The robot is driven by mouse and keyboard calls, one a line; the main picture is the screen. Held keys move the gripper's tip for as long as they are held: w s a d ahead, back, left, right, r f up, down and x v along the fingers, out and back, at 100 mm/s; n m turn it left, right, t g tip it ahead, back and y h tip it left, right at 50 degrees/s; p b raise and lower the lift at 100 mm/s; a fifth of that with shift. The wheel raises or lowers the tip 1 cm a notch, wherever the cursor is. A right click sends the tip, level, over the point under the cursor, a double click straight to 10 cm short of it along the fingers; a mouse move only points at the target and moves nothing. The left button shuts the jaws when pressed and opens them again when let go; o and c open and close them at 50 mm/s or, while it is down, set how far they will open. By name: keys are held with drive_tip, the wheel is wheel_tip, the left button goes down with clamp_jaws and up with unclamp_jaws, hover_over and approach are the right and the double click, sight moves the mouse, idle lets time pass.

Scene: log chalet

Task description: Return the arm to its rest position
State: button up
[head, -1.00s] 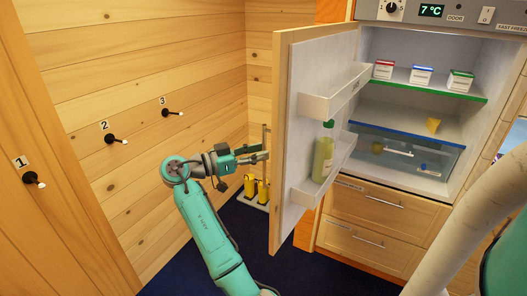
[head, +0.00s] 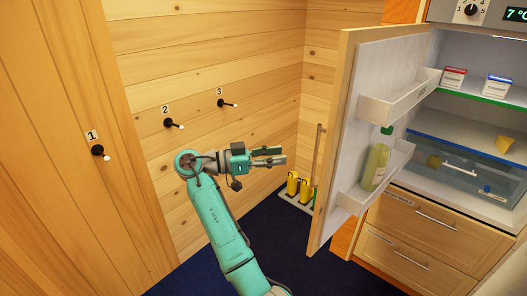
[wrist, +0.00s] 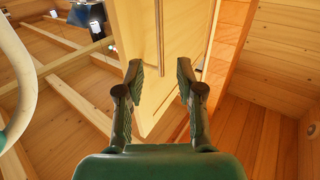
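My gripper (head: 275,156) is at the end of my teal arm, stretched to the right in front of the log wall, left of the open fridge door. In the wrist view its two dark fingers (wrist: 160,78) are spread apart with nothing between them. The fridge door (head: 340,135) stands wide open, and a gap shows between it and my fingertips in the head view. In the wrist view the door (wrist: 175,50) lies beyond the fingers.
Yellow boots (head: 298,188) stand on a rack at the door's foot. A green bottle (head: 375,163) sits in the door shelf. Dark floor (head: 200,275) is free below my arm.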

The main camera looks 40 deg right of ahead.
wheel_tip(320, 180, down, 24)
drive_tip(key=s+a+f+n+t, duration=0.1)
drive_tip(key=s+n+t, duration=0.1)
drive_tip(key=n+t, duration=1.2)
drive_tip(key=s+a+f+n+t+y, duration=0.55)
drive_tip(key=s+a+f+n, duration=0.35)
drive_tip(key=f, duration=0.4)
drive_tip(key=s+a+n+t+y, duration=0.2)
drive_tip(key=s+a+y, duration=0.5)
drive_tip(key=s+a, duration=0.75)
drive_tip(key=s+a+r+t+y, duration=0.2)
drive_tip(key=s+a+r+t, duration=0.1)
drive_tip(key=s+r, duration=1.1)
drive_tip(key=shift+r+m+y, duration=0.3)
drive_tip(key=shift+r+y, duration=0.05)
